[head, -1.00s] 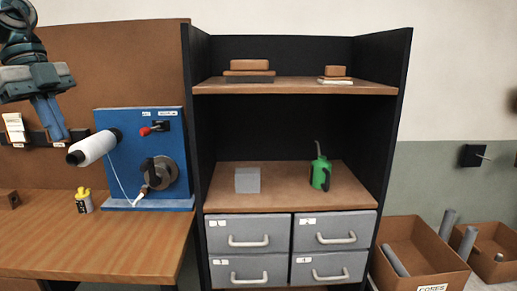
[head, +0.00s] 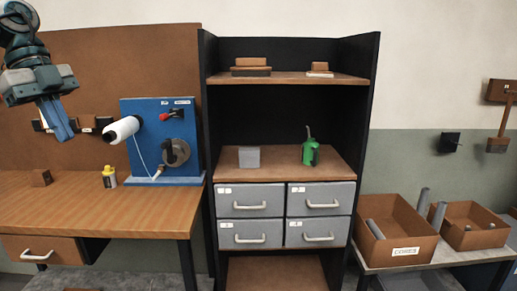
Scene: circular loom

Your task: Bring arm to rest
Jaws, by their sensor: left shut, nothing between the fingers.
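My left gripper (head: 59,122) hangs at the upper left in the head view, fingers pointing down and shut with nothing between them. It is in the air in front of the brown back panel, left of the blue winding machine (head: 158,110), and appears apart from it. The machine carries a white spool (head: 122,129), a red-knobbed lever (head: 165,116) and a dark round wheel with a crank (head: 176,151). A thread runs down from the spool. My right gripper is not in view.
The wooden bench (head: 100,212) holds a yellow-capped bottle (head: 109,177) and a brown block (head: 41,178). A black shelf unit stands right of it with a grey cube (head: 249,157), a green oil can (head: 310,150) and grey drawers (head: 250,201). Bins, one labelled box (head: 405,251), stand at the right.

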